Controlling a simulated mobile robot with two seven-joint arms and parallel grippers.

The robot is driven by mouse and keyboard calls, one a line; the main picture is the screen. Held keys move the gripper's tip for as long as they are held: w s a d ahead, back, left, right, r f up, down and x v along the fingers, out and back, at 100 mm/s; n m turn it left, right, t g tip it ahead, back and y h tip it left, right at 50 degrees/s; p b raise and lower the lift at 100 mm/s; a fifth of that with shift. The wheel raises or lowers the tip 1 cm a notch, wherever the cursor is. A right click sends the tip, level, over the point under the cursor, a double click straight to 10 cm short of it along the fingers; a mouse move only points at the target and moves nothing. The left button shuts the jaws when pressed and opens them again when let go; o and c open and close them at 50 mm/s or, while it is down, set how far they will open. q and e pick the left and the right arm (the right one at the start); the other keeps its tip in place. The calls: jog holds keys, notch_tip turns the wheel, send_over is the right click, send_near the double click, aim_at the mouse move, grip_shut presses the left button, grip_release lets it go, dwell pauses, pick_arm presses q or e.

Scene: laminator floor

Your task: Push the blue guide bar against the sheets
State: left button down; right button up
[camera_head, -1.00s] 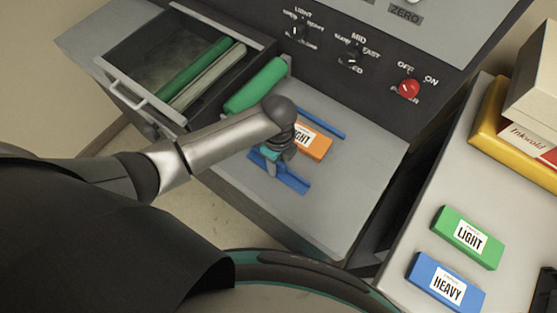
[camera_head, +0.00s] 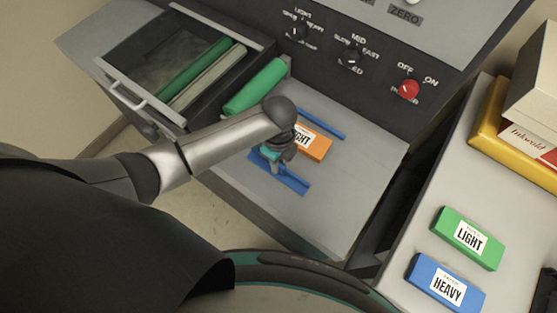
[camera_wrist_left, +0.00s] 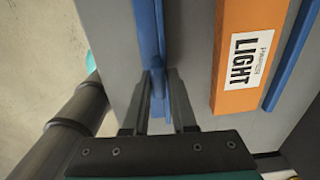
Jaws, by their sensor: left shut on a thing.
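The blue guide bar (camera_head: 284,174) lies on the grey feed table (camera_head: 345,200), on its near side. My left gripper (camera_head: 276,158) is over the bar and shut on it; in the left wrist view the two fingers (camera_wrist_left: 157,100) stand on either side of the blue bar (camera_wrist_left: 148,40). The sheets are an orange pack labelled LIGHT (camera_head: 316,146), also in the left wrist view (camera_wrist_left: 238,85). A gap of grey table shows between the bar and the pack. A second blue bar (camera_head: 322,123) runs along the pack's far side. My right gripper is not in view.
The control panel with a red power knob (camera_head: 408,89) stands behind. Green LIGHT (camera_head: 468,238) and blue HEAVY (camera_head: 445,283) packs lie on a right-hand table.

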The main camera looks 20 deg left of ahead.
pick_arm(q)
jog(key=shift+s+a+f, duration=0.1)
jog(key=shift+s+f, duration=0.05)
jog(key=shift+s, duration=0.1)
dwell(0.6)
jog(key=shift+w, duration=0.1)
jog(key=shift+w+f+b, duration=0.1)
jog(key=shift+w+b, duration=0.2)
jog(key=shift+w, duration=0.05)
jog(key=w, duration=0.1)
jog(key=w+d+b, duration=0.1)
jog(key=w, duration=0.1)
jog(key=shift+w+d+b, duration=0.3)
jog(key=shift+w+d, duration=0.05)
jog(key=shift+d, duration=0.05)
jog(key=c, duration=1)
grip_release()
jog(key=shift+o, duration=1)
jog(key=shift+w+r, duration=0.1)
jog(key=shift+r, duration=0.1)
